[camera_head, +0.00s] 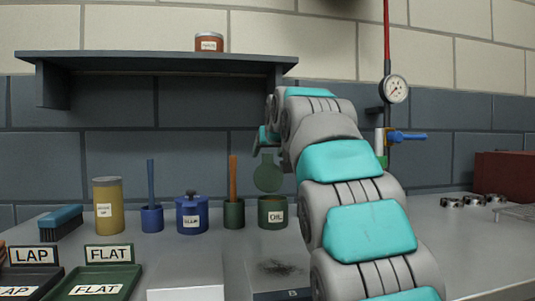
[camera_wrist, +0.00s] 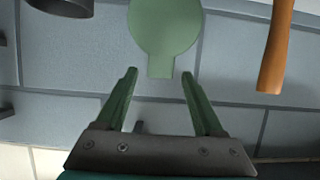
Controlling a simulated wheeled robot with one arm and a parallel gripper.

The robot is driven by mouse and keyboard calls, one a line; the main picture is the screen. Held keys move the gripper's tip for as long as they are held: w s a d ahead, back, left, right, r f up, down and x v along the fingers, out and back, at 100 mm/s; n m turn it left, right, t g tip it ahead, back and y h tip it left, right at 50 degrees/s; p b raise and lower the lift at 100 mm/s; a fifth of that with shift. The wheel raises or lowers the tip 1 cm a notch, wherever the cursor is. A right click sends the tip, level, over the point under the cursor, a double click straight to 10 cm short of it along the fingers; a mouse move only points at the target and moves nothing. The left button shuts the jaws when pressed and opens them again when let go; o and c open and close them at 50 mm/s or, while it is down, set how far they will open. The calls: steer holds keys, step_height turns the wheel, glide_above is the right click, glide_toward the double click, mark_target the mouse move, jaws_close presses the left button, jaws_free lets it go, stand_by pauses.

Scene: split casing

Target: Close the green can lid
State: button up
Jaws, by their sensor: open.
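The green can (camera_head: 271,214), labelled OIL, stands upright on the bench. Its round green lid (camera_head: 267,176) is open, standing up above the can's back edge with a narrow tab pointing up. In the wrist view the lid (camera_wrist: 165,28) is at top centre, its tab pointing down between my fingers. My gripper (camera_wrist: 158,74) is open and empty, its fingertips on either side of the tab, with gaps visible. I cannot tell the depth between them. In the head view my gripper is mostly hidden by my arm, above the lid.
Left of the can stand a green pot (camera_head: 233,214) with an orange handle (camera_head: 233,178), a lidded blue pot (camera_head: 192,214) and a yellow canister (camera_head: 108,205). A shelf (camera_head: 150,66) is on the wall. A gauge (camera_head: 395,89) with blue-handled valve (camera_head: 407,137) is at right.

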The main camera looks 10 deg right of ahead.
steer(key=shift+x, duration=0.95)
steer(key=shift+c, duration=0.3)
jaws_close()
stand_by(0.4)
